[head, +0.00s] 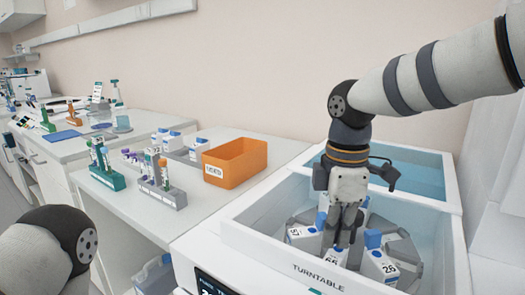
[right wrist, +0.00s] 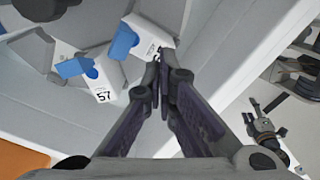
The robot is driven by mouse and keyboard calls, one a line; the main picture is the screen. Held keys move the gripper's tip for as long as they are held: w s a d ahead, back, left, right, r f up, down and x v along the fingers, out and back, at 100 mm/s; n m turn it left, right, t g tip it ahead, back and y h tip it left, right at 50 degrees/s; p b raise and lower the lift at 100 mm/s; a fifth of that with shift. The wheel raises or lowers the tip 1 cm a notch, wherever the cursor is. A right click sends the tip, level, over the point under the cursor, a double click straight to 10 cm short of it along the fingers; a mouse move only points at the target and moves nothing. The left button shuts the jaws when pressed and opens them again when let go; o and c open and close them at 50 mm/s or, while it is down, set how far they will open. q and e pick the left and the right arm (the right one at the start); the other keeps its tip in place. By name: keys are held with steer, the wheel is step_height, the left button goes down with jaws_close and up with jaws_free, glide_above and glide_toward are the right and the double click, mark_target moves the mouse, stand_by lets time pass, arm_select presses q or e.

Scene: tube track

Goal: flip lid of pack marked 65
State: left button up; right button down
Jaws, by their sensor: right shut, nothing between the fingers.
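My right gripper (head: 340,243) points down into the turntable bin, its fingers together and empty. Its fingertips also show in the right wrist view (right wrist: 157,56), right at the front of a white pack (right wrist: 148,32) with a blue lid (right wrist: 124,42). In the head view this middle pack (head: 334,259) is below the fingers. Its label is partly hidden and looks like 65. I cannot tell whether the fingers touch it or how its lid stands. My left gripper is out of view.
A pack marked 57 (right wrist: 103,84) stands beside the middle one, at left in the head view (head: 303,238). Another blue-lidded pack (head: 380,266) stands to the right. The turntable's white rim (head: 285,262) surrounds them. An orange bin (head: 238,163) and tube racks (head: 160,192) stand on the left bench.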

mark_target(335, 255)
steer(key=shift+f, duration=1.25)
steer(key=shift+w, duration=0.1)
steer(key=shift+w+d+f+b, duration=0.1)
steer(key=shift+w+d+b, duration=0.25)
steer(key=shift+w+d, duration=0.35)
steer(key=shift+w, duration=0.3)
steer(key=shift+w+d, duration=0.15)
steer(key=shift+w, duration=0.1)
step_height(335, 255, up, 7)
steer(key=shift+r, duration=0.2)
